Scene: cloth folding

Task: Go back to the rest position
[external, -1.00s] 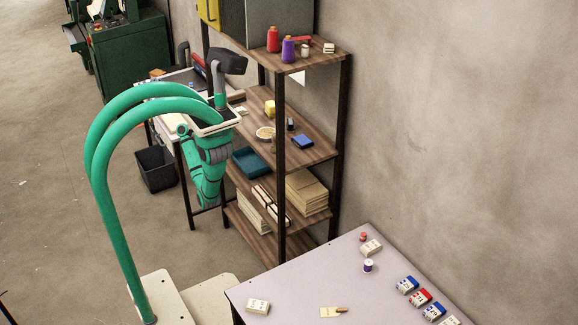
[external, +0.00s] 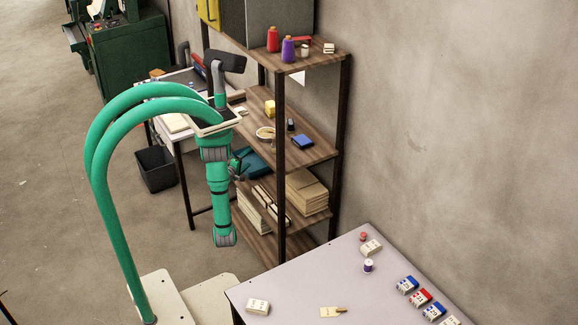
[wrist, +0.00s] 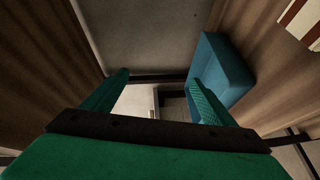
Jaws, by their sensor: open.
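My gripper (wrist: 158,78) shows in the wrist view with its two green fingers spread apart and nothing between them. In the external view my green arm hangs straight down in front of the shelf unit (external: 345,110), with its elbow low. The end of the arm is mostly hidden behind it, near the middle of the shelf, so the fingers cannot be made out there. In the wrist view a teal box-like thing (wrist: 222,65) stands just beyond the right finger.
Brown wood surfaces (wrist: 55,50) flank my gripper on both sides in the wrist view. A grey table (external: 300,275) with spools and small boxes stands at the lower right. A black bin (external: 156,170) stands on the floor at left. The floor between is clear.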

